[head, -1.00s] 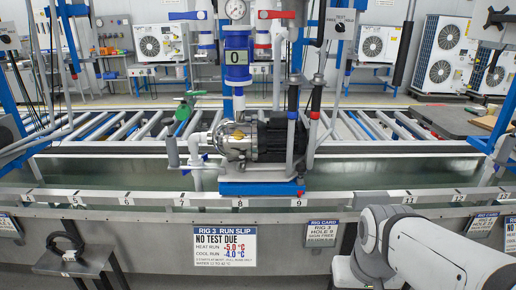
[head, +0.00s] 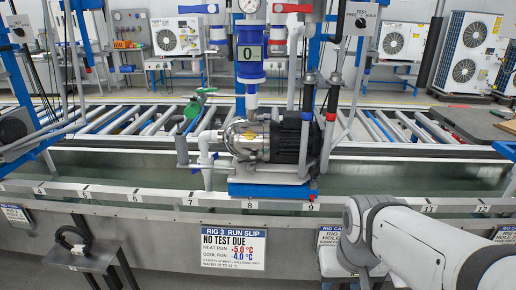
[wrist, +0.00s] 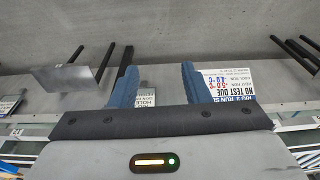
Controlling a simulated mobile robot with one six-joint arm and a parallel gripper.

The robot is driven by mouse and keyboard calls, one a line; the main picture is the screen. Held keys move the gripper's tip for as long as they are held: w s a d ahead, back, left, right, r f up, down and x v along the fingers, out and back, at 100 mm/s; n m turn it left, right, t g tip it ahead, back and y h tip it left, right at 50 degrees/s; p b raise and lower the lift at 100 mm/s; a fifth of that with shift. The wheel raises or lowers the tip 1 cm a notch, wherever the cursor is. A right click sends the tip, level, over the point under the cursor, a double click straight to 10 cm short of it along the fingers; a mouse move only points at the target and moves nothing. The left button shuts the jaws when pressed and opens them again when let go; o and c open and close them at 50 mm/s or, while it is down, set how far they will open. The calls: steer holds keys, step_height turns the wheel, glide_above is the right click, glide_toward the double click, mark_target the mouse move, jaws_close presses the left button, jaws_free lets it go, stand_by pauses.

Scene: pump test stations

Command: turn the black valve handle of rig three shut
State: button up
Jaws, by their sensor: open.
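Rig three, with its steel pump and black motor (head: 283,142), stands on a blue base at the middle of the head view. Two upright levers with black grips show beside the motor: one black grip (head: 309,92) nearer the middle, and another black grip (head: 334,98) with a red part below it. I cannot tell which is the named valve handle. My arm reaches in from the lower right, low in front of the trough and apart from both levers; its tip is partly out of sight. In the wrist view my gripper (wrist: 158,88) is open and empty, its two blue-grey fingers apart.
The RIG 3 run slip (head: 233,248) hangs on the trough front; it also shows upside down in the wrist view (wrist: 229,84). A grey stand with a black loop (head: 72,242) is at lower left. A green handle (head: 200,100) and a numbered rail (head: 130,197) are near the pump.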

steer(key=o, duration=0.4)
steer(key=w+t+b, duration=0.1)
steer(key=w, duration=0.2)
steer(key=w+a+f+t+b, duration=0.1)
steer(key=w, duration=0.3)
steer(key=w+f+t+b, duration=0.1)
steer(key=w, duration=0.2)
steer(key=shift+w+a+f+n+b, duration=0.15)
steer(key=shift+a+n+b, duration=0.15)
steer(key=shift+a, duration=0.05)
steer(key=shift+o, duration=1.1)
steer(key=w+a+t+b, duration=0.3)
steer(key=w+t, duration=0.1)
steer(key=w, duration=0.7)
steer(key=shift+f+n+y, duration=0.3)
steer(key=shift+f+n, duration=0.05)
steer(key=shift+n, duration=0.05)
steer(key=n+t+y+b, duration=0.3)
steer(key=t+y+b, duration=0.3)
steer(key=t+b, duration=0.15)
glide_toward(249, 161)
steer(key=w, duration=0.1)
steer(key=x, duration=0.8)
steer(key=shift+s+a+b, duration=0.1)
steer(key=shift+a+b, duration=0.15)
steer(key=shift+b, duration=0.15)
steer(key=shift+f, duration=0.1)
steer(key=c, duration=0.7)
